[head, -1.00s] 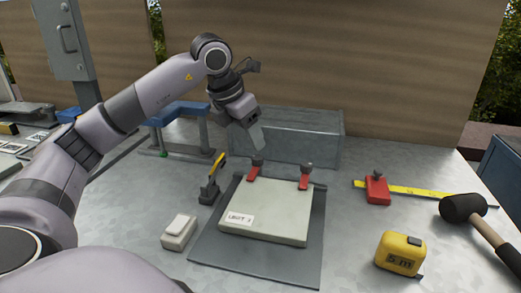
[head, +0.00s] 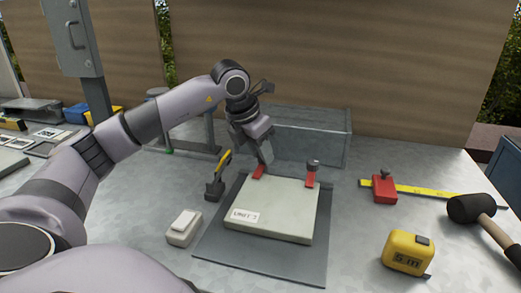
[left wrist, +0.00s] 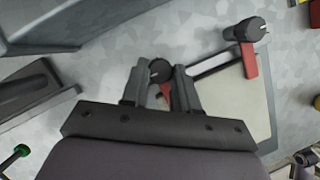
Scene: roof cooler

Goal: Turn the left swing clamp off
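The left swing clamp (head: 259,172) is at the back left edge of the pale plate marked UNIT (head: 270,208); its red arm reaches onto the plate. Its dark knob (left wrist: 160,71) shows between my left fingertips in the left wrist view. My left gripper (head: 266,158) points down at this clamp and hides the knob in the head view. The fingers stand apart on either side of the knob; whether they press on it I cannot tell. The right swing clamp (head: 312,174) has its red arm on the plate too. My right gripper is out of view.
A yellow-handled toggle clamp (head: 217,178) and a small white block (head: 184,228) are left of the plate. A red clamp block (head: 384,189), tape measure (head: 405,252) and mallet (head: 475,210) lie to the right.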

